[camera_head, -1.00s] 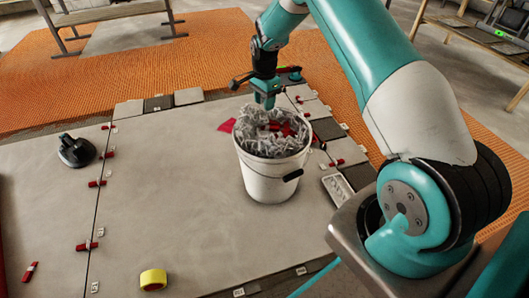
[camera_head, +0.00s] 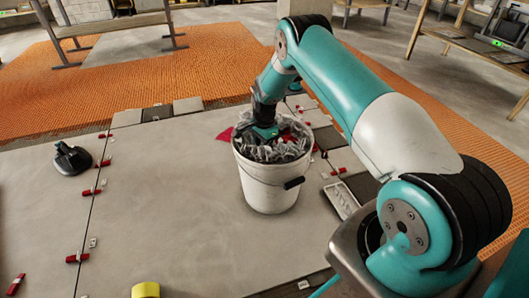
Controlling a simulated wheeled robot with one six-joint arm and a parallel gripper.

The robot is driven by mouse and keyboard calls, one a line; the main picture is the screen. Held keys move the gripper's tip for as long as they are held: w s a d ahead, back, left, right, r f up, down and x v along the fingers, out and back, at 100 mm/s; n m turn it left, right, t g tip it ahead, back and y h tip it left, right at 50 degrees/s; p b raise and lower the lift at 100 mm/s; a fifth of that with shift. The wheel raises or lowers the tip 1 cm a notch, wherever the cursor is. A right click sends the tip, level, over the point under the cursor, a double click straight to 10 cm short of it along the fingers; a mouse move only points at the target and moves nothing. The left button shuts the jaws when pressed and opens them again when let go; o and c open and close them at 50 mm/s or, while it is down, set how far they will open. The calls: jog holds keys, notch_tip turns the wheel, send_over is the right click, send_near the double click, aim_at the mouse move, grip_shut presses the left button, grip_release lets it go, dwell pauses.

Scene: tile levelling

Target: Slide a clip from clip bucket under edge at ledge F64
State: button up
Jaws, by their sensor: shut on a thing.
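The clip bucket (camera_head: 267,190) is a white pail on the large grey tile. It is filled with grey clips (camera_head: 290,149) and a few red pieces. My gripper (camera_head: 264,134) reaches down into the top of the bucket among the clips. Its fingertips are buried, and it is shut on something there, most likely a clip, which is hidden. Small white label tags lie along the tile edges, but they are too small to read, so I cannot tell which one marks ledge F64.
A black suction cup (camera_head: 72,157) stands on the left tile. Red wedges (camera_head: 77,258) sit along the tile joint. A yellow tape roll (camera_head: 146,290) lies at the front edge. A pale tray (camera_head: 341,198) lies right of the bucket. The tile left of the bucket is clear.

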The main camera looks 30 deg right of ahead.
jog(key=shift+f, duration=1.45)
jog(key=shift+f+b, duration=0.3)
jog(key=shift+b, duration=0.15)
jog(key=o, duration=0.7)
jog(key=shift+r, duration=0.1)
